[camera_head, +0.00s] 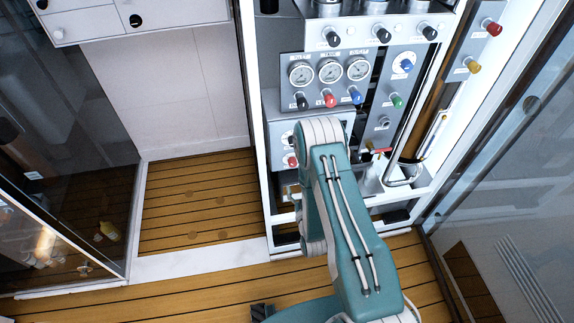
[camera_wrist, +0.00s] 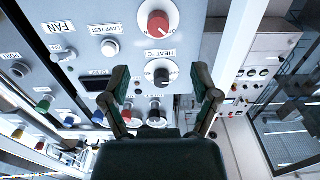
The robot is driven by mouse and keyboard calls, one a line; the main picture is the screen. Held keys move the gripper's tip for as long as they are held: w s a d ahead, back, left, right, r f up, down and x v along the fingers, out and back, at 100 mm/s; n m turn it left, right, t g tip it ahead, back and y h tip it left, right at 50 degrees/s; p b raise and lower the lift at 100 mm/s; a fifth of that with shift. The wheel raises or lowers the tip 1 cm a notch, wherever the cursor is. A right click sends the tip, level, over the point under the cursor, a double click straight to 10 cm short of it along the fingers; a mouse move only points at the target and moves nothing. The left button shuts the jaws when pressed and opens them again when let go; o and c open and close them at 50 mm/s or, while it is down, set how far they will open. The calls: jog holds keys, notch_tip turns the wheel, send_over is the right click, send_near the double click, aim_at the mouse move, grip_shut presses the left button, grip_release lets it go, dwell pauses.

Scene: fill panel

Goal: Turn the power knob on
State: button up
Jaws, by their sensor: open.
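In the wrist view, my gripper (camera_wrist: 160,78) is open, its two dark fingers apart in front of a grey control panel (camera_wrist: 85,18). A black knob (camera_wrist: 162,74) labelled "HEAT °C" shows between the fingertips; I cannot tell whether they touch it. A larger red knob (camera_wrist: 158,24) with a white face mark is above it. No readable label says power, so I cannot tell which knob that is. In the head view, my arm reaches toward the panel rack (camera_head: 285,75) and hides part of its lower section; my gripper is hidden there.
Small round controls labelled "LAMP TEST" (camera_wrist: 110,48) and "FAN" (camera_wrist: 64,54) are left of the fingers. Gauges (camera_head: 330,70) are above my arm. Glass panes (camera_head: 500,160) stand right; wooden floor (camera_head: 195,205) is clear left.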

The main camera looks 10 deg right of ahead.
aim_at(293, 165)
jog(key=w, duration=1)
jog(key=shift+w, duration=0.3)
jog(key=shift+d, duration=0.1)
jog(key=shift+c, duration=0.3)
grip_shut()
